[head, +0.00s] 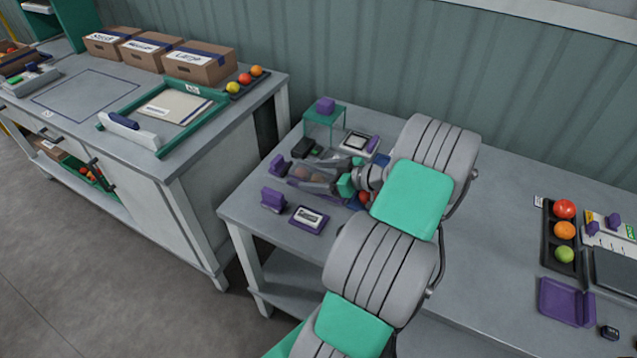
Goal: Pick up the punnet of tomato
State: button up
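My gripper (305,174) reaches left over the middle table, its two grey fingers spread apart. Dim reddish round shapes, perhaps tomatoes in a clear punnet (300,171), show between and beside the fingers. The fingers and wrist hide much of this spot, so I cannot tell whether the fingers touch the punnet. A small red thing (361,197) peeks out under my wrist beside something blue.
Around my gripper stand purple blocks (273,199), a purple-edged label device (309,218), a black device (304,148) and a green-topped clear stand (324,117). Boxes (200,64) stand on the left bench.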

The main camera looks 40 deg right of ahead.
jog(key=c, duration=1)
jog(key=shift+c, duration=0.2)
